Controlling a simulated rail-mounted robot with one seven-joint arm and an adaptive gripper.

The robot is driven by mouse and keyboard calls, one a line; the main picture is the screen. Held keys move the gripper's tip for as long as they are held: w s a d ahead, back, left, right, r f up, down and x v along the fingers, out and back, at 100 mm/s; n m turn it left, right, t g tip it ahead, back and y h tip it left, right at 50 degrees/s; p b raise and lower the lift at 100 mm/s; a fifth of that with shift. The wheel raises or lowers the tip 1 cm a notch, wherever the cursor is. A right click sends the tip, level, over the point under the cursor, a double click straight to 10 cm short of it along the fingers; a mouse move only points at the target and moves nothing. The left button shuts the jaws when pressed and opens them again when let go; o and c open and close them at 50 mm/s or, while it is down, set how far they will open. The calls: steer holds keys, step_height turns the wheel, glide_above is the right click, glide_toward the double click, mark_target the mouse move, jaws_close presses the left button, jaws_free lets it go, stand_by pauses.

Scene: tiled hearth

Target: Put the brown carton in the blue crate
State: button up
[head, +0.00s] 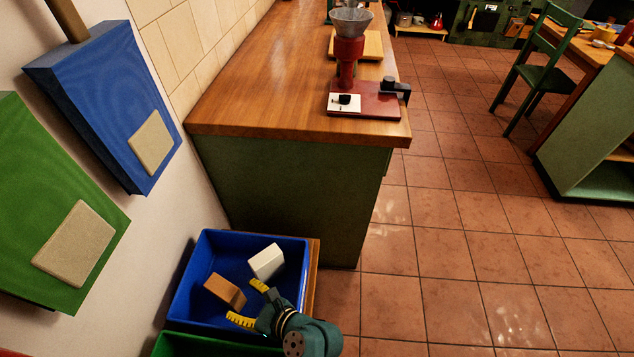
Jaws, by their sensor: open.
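The brown carton (225,291) lies inside the blue crate (190,277), tilted, toward the left of its middle. My gripper (250,303) is open, with its yellow fingers over the crate, just right of and below the carton in the picture. I see no finger closed on the carton. A white carton (266,262) also lies in the blue crate, up and to the right of the brown one. My arm hides the crate's lower right corner.
A green crate (200,346) adjoins the blue crate at the bottom edge. A wooden counter (250,85) with a red grinder (349,62) stands behind. Blue (108,100) and green (50,200) wall-mounted boxes are at left. Tiled floor (450,250) is clear at right.

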steer(key=w+d+r+n+t+h, duration=0.25)
steer(key=d+r+n, duration=0.2)
steer(key=r, duration=0.45)
steer(key=w+d+r+n+t+h, duration=0.1)
steer(key=w+d+r+n+t, duration=0.3)
steer(key=r, duration=0.4)
steer(key=w+d+r+n+t+h, duration=0.2)
steer(key=w+d+r+n, duration=0.25)
steer(key=r, duration=0.45)
steer(key=s+d+r+n+t+h, duration=0.3)
steer(key=s+d+r, duration=0.1)
steer(key=r, duration=0.4)
steer(key=s+d+r+n+t+h, duration=0.25)
steer(key=s+d+r, duration=0.2)
steer(key=r, duration=0.35)
steer(key=s+d+r+n+t+h, duration=0.25)
steer(key=d+r+n, duration=0.2)
steer(key=r, duration=0.35)
step_height(320, 180, up, 52)
steer(key=p, duration=5.2)
steer(key=shift+s+d+m+p, duration=0.2)
steer(key=shift+m+p, duration=0.1)
steer(key=shift+m, duration=0.1)
steer(key=shift+r, duration=0.1)
